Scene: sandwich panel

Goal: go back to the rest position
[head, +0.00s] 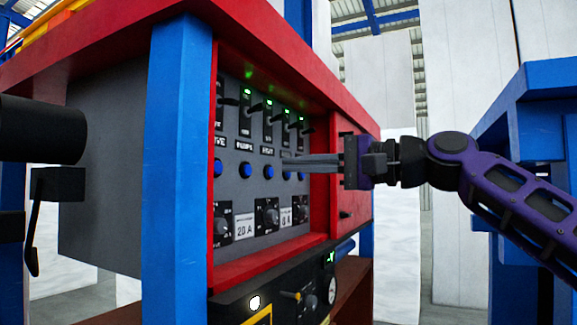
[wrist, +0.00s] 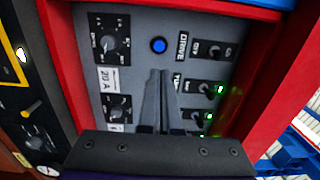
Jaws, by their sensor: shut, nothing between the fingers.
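My gripper (head: 290,161) is shut and empty, its fingers together in front of the grey control panel (head: 238,192) in the head view. In the wrist view my gripper (wrist: 160,75) points at the panel (wrist: 185,18), and its fingers hide part of it. I cannot tell whether the fingertips touch the panel. The panel has a row of switches with green lights (head: 268,103), a row of blue buttons (head: 246,170) and black knobs (head: 222,226). A blue button (wrist: 158,45) shows just past the fingertips in the wrist view.
A red frame (head: 270,262) surrounds the panel and stands out from it. A blue post (head: 175,160) stands at its left. A black lower panel (head: 285,293) with a yellow-edged part sits below. Blue structure (head: 530,90) stands at the right, near my arm.

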